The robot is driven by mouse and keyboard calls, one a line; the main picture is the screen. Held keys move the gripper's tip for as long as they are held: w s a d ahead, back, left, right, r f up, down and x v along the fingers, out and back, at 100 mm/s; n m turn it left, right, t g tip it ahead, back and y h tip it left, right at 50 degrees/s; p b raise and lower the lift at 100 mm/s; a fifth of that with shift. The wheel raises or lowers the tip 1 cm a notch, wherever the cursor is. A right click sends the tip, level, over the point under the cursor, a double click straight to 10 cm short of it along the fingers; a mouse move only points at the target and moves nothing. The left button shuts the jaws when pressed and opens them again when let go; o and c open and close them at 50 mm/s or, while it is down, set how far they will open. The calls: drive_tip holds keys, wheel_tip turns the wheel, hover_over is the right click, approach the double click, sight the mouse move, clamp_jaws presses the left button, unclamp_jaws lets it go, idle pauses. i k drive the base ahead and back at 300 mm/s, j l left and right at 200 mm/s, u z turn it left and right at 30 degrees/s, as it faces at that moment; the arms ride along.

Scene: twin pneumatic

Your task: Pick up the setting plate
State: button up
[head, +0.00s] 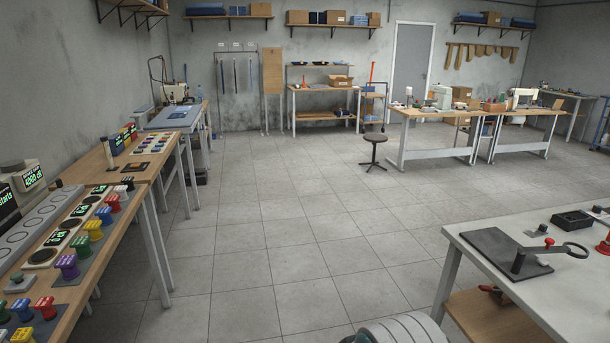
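I cannot tell for certain which thing is the setting plate. A dark flat plate (500,250) lies on the grey-topped bench at the right, with a black upright, a small red knob and a ring-shaped arm on it. My gripper is not in view. A rounded light-grey part, probably of my own arm, shows at the bottom edge, left of that bench.
The grey-topped bench (462,225) is cut off at the right and has a wooden lower shelf (495,318). A black tray (572,220) lies on it. Wooden benches (75,270) with coloured knobs line the left. A stool (374,150) stands farther back. The tiled floor (290,230) between is clear.

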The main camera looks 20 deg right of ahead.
sight(540, 231)
drive_tip(key=i+l+z, duration=0.15)
drive_tip(key=i+z, duration=0.15)
drive_tip(key=z, duration=0.15)
drive_tip(key=i+z, duration=0.25)
drive_tip(key=z, duration=0.2)
drive_tip(key=i+z, duration=0.45)
drive_tip(key=i+l+z, duration=0.35)
drive_tip(key=i+l, duration=0.35)
drive_tip(key=i, duration=0.15)
drive_tip(key=i+l, duration=0.2)
drive_tip(key=u, duration=0.05)
